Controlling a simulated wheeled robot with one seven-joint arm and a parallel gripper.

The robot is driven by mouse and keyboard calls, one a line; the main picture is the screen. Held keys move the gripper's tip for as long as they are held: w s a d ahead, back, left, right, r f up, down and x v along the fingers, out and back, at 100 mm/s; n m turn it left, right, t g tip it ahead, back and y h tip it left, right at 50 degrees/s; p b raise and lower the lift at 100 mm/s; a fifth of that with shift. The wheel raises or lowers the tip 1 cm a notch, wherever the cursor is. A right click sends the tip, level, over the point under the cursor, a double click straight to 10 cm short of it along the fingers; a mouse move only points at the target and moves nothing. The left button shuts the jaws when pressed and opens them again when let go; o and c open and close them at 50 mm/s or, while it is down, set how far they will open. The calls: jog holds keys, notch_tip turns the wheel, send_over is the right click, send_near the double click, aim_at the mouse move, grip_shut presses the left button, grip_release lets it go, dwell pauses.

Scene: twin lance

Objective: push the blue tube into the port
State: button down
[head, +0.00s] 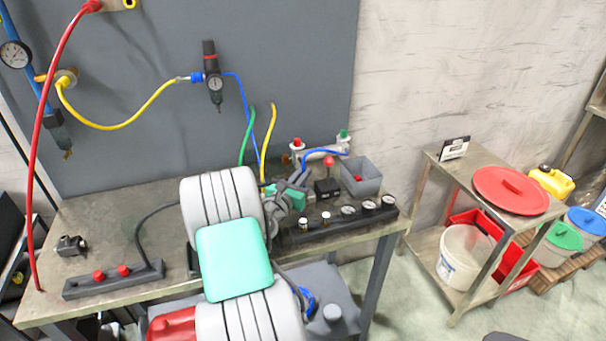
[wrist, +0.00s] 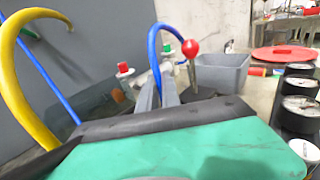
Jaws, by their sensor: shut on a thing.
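A blue tube (head: 322,151) arches beside the grey fitting block with red and green caps on the bench. In the wrist view the blue tube (wrist: 154,45) rises from between my fingers, bends over and passes behind a red ball knob. My gripper (head: 298,185) is at the bench's back, left of the black box; in the wrist view my gripper (wrist: 162,88) is shut on the tube. The pale fitting block (wrist: 140,80), with a red cap (wrist: 123,68) and green cap (wrist: 167,48), stands just beyond the fingers. The held tube end and the port opening are hidden; I cannot tell whether they touch.
The red ball knob (wrist: 190,47) stands close right of the fingers. A grey bin (head: 361,176) and a gauge row (head: 348,211) lie to the right. A yellow hose (wrist: 14,75) and another blue hose (wrist: 48,80) hang at the left.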

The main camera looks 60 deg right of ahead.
jog(key=shift+f, duration=0.4)
jog(key=c, duration=1.5)
grip_release()
jog(key=a+b, duration=0.1)
jog(key=a, duration=0.6)
jog(key=shift+a, duration=0.4)
